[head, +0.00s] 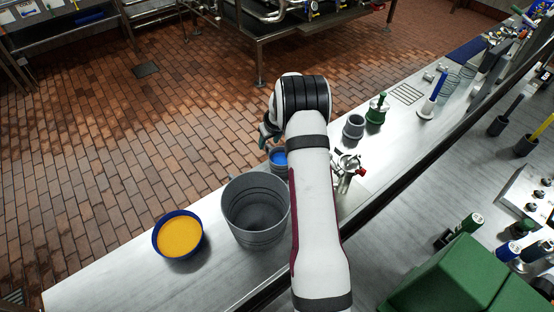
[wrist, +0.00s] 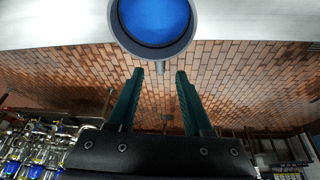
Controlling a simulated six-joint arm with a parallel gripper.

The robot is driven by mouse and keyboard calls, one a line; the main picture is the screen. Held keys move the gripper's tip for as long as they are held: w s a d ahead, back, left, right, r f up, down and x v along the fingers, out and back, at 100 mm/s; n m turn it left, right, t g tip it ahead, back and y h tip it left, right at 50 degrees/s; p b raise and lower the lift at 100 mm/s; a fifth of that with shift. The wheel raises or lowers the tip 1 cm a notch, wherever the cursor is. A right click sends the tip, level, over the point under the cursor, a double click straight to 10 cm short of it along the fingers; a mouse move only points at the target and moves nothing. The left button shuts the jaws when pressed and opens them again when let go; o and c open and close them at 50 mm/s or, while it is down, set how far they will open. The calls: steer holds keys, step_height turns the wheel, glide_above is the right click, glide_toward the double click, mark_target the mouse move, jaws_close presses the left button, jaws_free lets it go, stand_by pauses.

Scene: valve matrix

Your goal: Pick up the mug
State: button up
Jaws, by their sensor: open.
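A grey mug with a blue inside (head: 279,158) stands on the metal counter, partly hidden behind my arm in the head view. In the wrist view the mug (wrist: 153,22) shows at the top edge, partly cut off, with a short grey handle pointing toward my fingers. My gripper (wrist: 159,72) is open, with its two green fingers apart. In the picture, the handle end lies between and just above the fingertips; I cannot tell whether they touch it. In the head view my gripper (head: 268,136) is near the mug, at the counter's floor-side edge.
A large grey bucket (head: 256,212) stands close to the mug, and a blue bowl of yellow contents (head: 180,236) is further left. A metal valve fitting (head: 348,168) is right of my arm. A grey cup (head: 353,127) and a green container (head: 376,115) stand further along the counter.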

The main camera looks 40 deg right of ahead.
mark_target(268, 146)
steer(key=x, duration=0.6)
steer(key=shift+s+a, duration=0.1)
steer(key=shift+s, duration=0.1)
jaws_close()
stand_by(1.1)
